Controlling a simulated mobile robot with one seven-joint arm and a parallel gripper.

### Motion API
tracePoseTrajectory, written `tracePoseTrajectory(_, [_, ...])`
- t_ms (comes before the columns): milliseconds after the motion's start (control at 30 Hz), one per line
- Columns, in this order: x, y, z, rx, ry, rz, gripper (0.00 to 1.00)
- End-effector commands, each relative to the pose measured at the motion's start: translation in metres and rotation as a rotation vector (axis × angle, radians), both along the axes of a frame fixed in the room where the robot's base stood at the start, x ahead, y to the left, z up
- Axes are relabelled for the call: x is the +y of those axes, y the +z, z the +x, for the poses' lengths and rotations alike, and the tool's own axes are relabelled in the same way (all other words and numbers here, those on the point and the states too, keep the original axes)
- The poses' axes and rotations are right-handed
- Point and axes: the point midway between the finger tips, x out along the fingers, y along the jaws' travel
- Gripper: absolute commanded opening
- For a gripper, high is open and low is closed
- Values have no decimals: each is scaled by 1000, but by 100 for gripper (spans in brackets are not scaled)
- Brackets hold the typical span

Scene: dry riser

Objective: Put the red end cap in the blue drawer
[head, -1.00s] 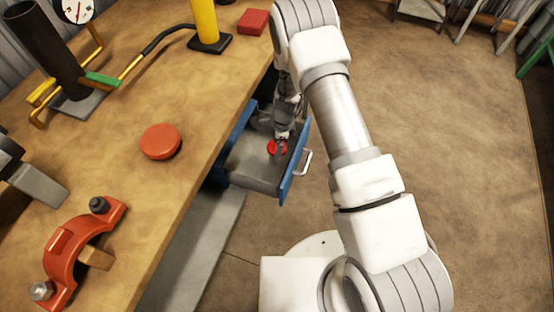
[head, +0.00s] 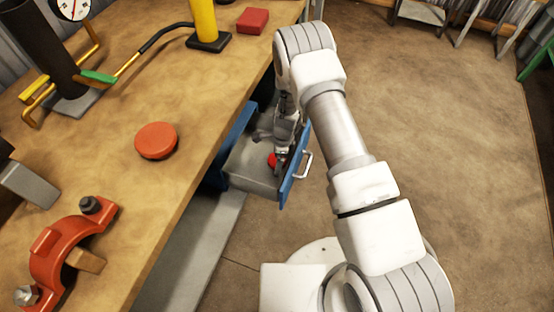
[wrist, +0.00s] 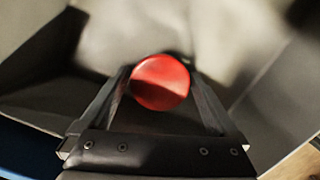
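The red end cap (wrist: 160,82) is a round red piece between the fingertips of my gripper (wrist: 160,75). The fingers are shut on it, one at each side. In the head view the cap (head: 272,160) shows as a small red patch, partly covered by my gripper (head: 279,154). The blue drawer (head: 293,182) is pulled out from under the bench, with a blue front and a grey inside. My gripper reaches down inside it, near the front panel. I cannot tell whether the cap touches the drawer floor.
The wooden bench (head: 110,185) fills the left. On it are an orange-red disc (head: 156,140), a red block (head: 252,20), an orange clamp (head: 55,250) and a yellow post (head: 204,18). The drawer handle (head: 303,165) sticks out to the right. Open floor (head: 450,130) lies to the right.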

Motion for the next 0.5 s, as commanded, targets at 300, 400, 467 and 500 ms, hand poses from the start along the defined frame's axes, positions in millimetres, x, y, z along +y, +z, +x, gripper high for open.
tracePoseTrajectory(300, [0,3,0,0,0,0,100])
tracePoseTrajectory(400, [-1,15,1,-2,0,0,100])
tracePoseTrajectory(467, [-2,26,1,-1,0,0,100])
tracePoseTrajectory(500, [-3,35,1,-2,0,0,100])
